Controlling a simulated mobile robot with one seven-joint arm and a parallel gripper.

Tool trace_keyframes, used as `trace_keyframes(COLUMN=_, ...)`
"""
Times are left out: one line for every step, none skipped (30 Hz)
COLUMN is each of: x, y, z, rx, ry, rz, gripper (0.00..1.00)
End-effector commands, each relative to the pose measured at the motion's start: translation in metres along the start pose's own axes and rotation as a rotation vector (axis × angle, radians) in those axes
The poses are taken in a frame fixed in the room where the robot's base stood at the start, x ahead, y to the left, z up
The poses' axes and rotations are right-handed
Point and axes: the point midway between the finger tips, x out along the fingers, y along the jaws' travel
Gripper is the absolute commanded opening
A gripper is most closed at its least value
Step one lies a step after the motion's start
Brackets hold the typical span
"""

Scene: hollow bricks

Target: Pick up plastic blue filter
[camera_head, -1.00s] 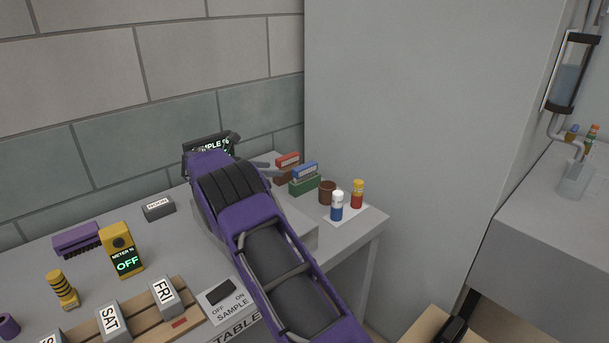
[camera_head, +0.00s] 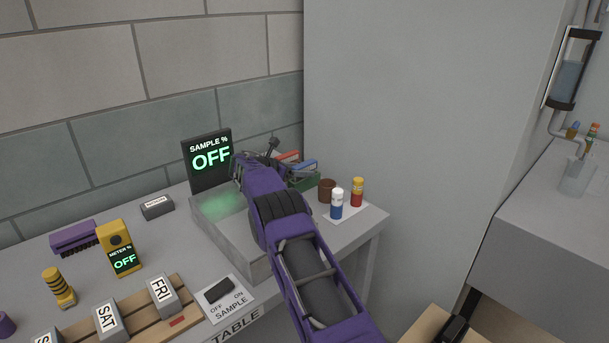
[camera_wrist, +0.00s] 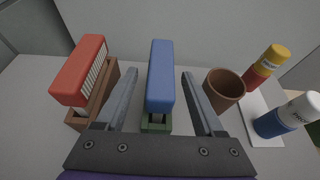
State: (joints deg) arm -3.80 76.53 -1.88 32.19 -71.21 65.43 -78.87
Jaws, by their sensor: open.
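The blue filter (camera_wrist: 161,75) is a blue-topped block standing upright in a green holder (camera_wrist: 156,124) in the wrist view. In the head view the blue filter (camera_head: 302,166) is partly hidden behind my gripper and arm. My gripper (camera_wrist: 160,80) is open, with one finger on each side of the blue filter in the picture. Gaps show between the fingers and the filter; I cannot tell the height of the fingertips against it. The green holder also shows in the head view (camera_head: 303,183).
A red filter (camera_wrist: 82,70) in a brown holder (camera_wrist: 96,106) stands left of the fingers. A brown cup (camera_wrist: 224,89) is close on the right. A yellow-capped red bottle (camera_wrist: 266,66) and a white-capped blue bottle (camera_wrist: 286,117) stand farther right. The sample display (camera_head: 208,158) reads OFF.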

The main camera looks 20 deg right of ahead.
Motion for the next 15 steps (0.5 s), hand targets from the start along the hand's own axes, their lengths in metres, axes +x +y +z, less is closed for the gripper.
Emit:
trace_keyframes(x=0.0024, y=-0.0004, z=0.0001, rx=0.000, ry=0.000, rz=-0.001, gripper=0.70)
trace_keyframes(x=0.0028, y=-0.0004, z=0.0002, rx=0.000, ry=0.000, rz=-0.001, gripper=0.70)
trace_keyframes(x=0.0029, y=-0.0004, z=0.0003, rx=-0.001, ry=0.000, rz=0.000, gripper=0.70)
trace_keyframes(x=0.0028, y=-0.0003, z=0.0004, rx=-0.001, ry=0.000, rz=0.000, gripper=0.70)
trace_keyframes(x=0.0027, y=-0.0003, z=0.0004, rx=-0.001, ry=0.000, rz=0.000, gripper=0.70)
trace_keyframes(x=0.0026, y=-0.0002, z=0.0004, rx=-0.001, ry=0.000, rz=0.000, gripper=0.70)
trace_keyframes(x=0.0025, y=-0.0002, z=0.0004, rx=-0.001, ry=0.000, rz=0.000, gripper=0.70)
trace_keyframes(x=0.0025, y=-0.0002, z=0.0004, rx=-0.001, ry=0.000, rz=0.000, gripper=0.68)
trace_keyframes(x=0.0024, y=-0.0002, z=0.0004, rx=-0.001, ry=0.000, rz=0.000, gripper=0.61)
trace_keyframes(x=0.0024, y=-0.0002, z=0.0004, rx=-0.001, ry=0.000, rz=0.000, gripper=0.56)
trace_keyframes(x=0.0023, y=-0.0002, z=0.0004, rx=-0.001, ry=0.000, rz=0.000, gripper=0.50)
trace_keyframes(x=0.0023, y=-0.0002, z=0.0004, rx=-0.001, ry=0.000, rz=0.000, gripper=0.43)
trace_keyframes(x=0.0023, y=-0.0002, z=0.0004, rx=-0.001, ry=0.000, rz=0.000, gripper=0.38)
trace_keyframes(x=0.0023, y=-0.0002, z=0.0004, rx=-0.001, ry=0.000, rz=0.000, gripper=0.32)
trace_keyframes(x=0.0022, y=-0.0002, z=0.0004, rx=-0.001, ry=-0.001, rz=0.000, gripper=0.25)
